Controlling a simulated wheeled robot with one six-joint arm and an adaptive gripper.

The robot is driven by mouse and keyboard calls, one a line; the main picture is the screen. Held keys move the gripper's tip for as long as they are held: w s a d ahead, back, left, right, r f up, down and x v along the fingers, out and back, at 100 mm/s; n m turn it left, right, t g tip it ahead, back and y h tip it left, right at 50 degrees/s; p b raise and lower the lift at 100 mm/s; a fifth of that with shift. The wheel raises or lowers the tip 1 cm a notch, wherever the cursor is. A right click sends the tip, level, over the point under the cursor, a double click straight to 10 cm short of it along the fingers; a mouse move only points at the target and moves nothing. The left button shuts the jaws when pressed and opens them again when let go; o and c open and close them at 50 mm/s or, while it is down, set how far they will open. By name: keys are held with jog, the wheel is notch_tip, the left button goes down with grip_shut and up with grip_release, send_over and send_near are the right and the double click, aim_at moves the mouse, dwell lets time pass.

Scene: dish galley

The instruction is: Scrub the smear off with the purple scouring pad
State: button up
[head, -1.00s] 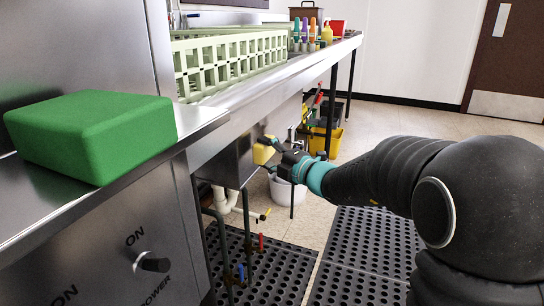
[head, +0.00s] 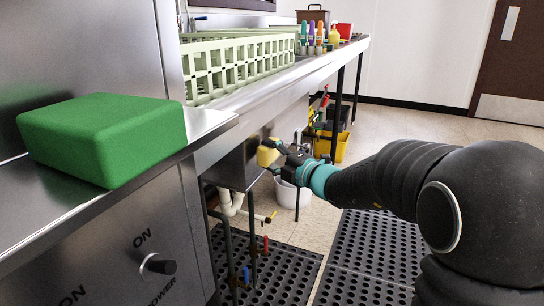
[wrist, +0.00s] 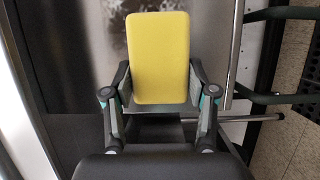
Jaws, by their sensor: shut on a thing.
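My gripper (head: 279,156) is shut on a yellow pad (head: 268,152), held upright in front of the steel sink side under the counter. In the wrist view the yellow pad (wrist: 158,57) stands between the two fingers (wrist: 158,97), its broad face toward the camera. Behind it is a brushed steel panel (wrist: 75,60); I cannot tell whether the pad touches it. No purple scouring pad shows in these views.
A large green block (head: 105,138) lies on the near steel counter. A pale green rack (head: 235,68) stands farther along. Below are pipes (head: 232,203), a white bucket (head: 290,194) and a yellow mop bucket (head: 333,147). Black perforated mats (head: 372,255) cover the floor.

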aim_at(276, 151)
jog(key=shift+w+a, duration=0.25)
jog(key=shift+a, duration=0.4)
jog(key=shift+w+d+r+p, duration=0.1)
jog(key=shift+w+d+p, duration=0.5)
jog(key=shift+w+p, duration=0.9)
jog(key=shift+w+d+f+p, duration=0.1)
jog(key=shift+w+d+p, duration=0.75)
jog(key=shift+w, duration=1.2)
jog(key=shift+w+d+r+p, duration=0.1)
jog(key=shift+w+d+p, duration=0.3)
jog(key=shift+w+p, duration=1.2)
jog(key=shift+w, duration=0.15)
jog(key=shift+s+a+b, duration=0.15)
jog(key=shift+s+a, duration=0.25)
jog(key=shift+s, duration=0.8)
jog(key=shift+s+a+b, duration=0.1)
jog(key=shift+s+a, duration=0.25)
jog(key=shift+s, duration=0.8)
jog(key=shift+s+a+b, duration=0.15)
jog(key=shift+s+a, duration=0.25)
jog(key=shift+s, duration=0.8)
